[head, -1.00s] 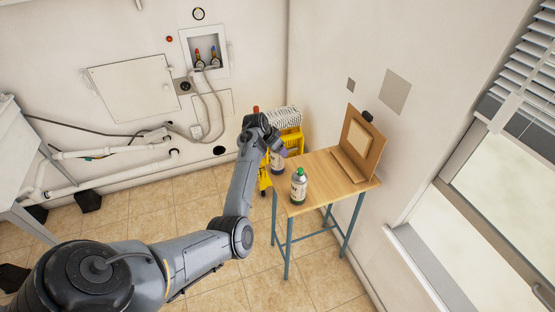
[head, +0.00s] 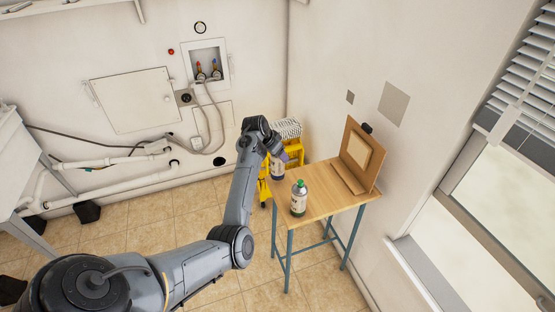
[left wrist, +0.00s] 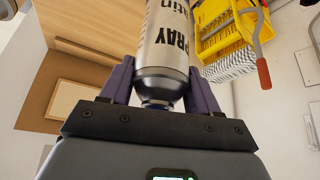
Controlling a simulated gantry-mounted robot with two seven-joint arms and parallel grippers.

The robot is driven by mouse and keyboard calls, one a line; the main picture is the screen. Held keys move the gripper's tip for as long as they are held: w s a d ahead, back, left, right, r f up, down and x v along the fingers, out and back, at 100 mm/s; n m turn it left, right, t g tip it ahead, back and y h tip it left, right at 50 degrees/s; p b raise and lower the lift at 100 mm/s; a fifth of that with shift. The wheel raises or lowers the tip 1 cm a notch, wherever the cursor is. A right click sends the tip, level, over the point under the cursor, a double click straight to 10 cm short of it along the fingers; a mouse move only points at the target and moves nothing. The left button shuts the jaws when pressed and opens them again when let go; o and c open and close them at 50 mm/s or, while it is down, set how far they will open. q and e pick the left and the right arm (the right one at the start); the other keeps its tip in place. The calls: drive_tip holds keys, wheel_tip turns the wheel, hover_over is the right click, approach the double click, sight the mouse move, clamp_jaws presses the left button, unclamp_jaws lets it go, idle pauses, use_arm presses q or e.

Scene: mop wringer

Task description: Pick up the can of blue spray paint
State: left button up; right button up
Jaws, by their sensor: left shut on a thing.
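My left gripper (head: 282,158) is shut on a spray can (left wrist: 168,45) at the left end of the small wooden table (head: 325,205). In the left wrist view the can is silver with dark "SPRAY" lettering, gripped between two purple fingers near its narrow end. A dark bluish ring shows there; the cap is mostly hidden. The held can also shows below the fingers in the head view (head: 277,172). I cannot tell whether it touches the table. A second can (head: 298,202), with a green top, stands upright on the table's near left part. My right gripper is not in view.
A wooden board on a stand (head: 361,155) is at the table's back right. A yellow mop wringer bucket (head: 265,190) with a mop head (head: 287,128) stands behind the table, near the held can. The table's middle and right front are clear.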

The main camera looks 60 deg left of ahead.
use_arm(q)
drive_tip(key=w+d+r, duration=0.6)
drive_tip(key=d+r, duration=0.1)
drive_tip(key=d, duration=0.3)
drive_tip(key=shift+r, duration=0.2)
